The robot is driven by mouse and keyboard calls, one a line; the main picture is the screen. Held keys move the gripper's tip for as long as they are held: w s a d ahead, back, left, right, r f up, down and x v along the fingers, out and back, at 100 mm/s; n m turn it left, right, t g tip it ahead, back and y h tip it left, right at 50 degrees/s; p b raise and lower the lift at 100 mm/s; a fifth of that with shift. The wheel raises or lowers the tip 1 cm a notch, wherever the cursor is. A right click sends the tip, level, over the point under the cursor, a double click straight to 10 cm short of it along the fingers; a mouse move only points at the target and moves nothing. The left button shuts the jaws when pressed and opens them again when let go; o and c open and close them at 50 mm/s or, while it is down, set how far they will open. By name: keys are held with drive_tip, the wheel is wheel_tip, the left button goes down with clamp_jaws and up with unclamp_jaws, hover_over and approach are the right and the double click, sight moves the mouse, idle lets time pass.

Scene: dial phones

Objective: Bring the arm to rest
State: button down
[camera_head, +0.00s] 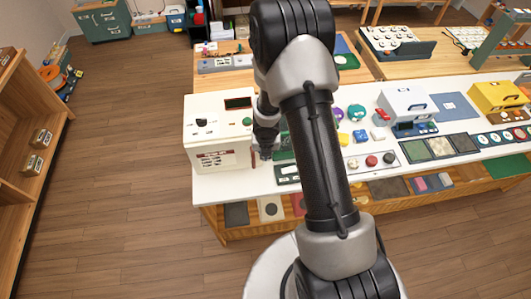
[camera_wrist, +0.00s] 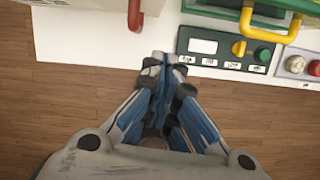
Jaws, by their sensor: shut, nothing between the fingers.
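My gripper (camera_wrist: 160,62) is shut and empty in the wrist view, with its fingertips together over the front edge of the white table (camera_wrist: 95,50). In the head view my gripper (camera_head: 264,152) hangs by the right side of a cream box (camera_head: 218,110) with a dark display and a red-lettered label. My arm is raised and bent across the middle of the head view, and it hides part of the table. A dark green panel (camera_wrist: 208,62) with a small white display lies to the right of the fingertips in the wrist view.
A red hooked handle (camera_wrist: 135,14) and a yellow handle (camera_wrist: 262,36) are close to my fingers. Buttons (camera_head: 371,161), a white case (camera_head: 404,104) and a yellow case (camera_head: 497,97) stand along the table. A wooden shelf (camera_head: 30,140) is at left; the floor (camera_head: 120,150) between is clear.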

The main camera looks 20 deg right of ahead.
wheel_tip(320, 180, up, 10)
drive_tip(key=d+r+m+t+h+b, duration=0.1)
drive_tip(key=d+m+h+b, duration=0.15)
drive_tip(key=m+b, duration=0.5)
drive_tip(key=s+r+m+b, duration=0.4)
drive_tip(key=s+r+m, duration=0.2)
drive_tip(key=m, duration=0.4)
drive_tip(key=s+a+f+m+y+b, duration=0.1)
drive_tip(key=s+a+m+b, duration=0.4)
drive_tip(key=s+m, duration=0.2)
drive_tip(key=s+a+m+t+y+b, duration=0.1)
drive_tip(key=s+a+m+b, duration=0.4)
drive_tip(key=s, duration=0.7)
drive_tip(key=shift+s+a+f+m+y, duration=0.35)
drive_tip(key=shift+m+y, duration=0.4)
drive_tip(key=shift+m, duration=0.5)
drive_tip(key=shift+w+d, duration=0.1)
drive_tip(key=shift+w, duration=0.05)
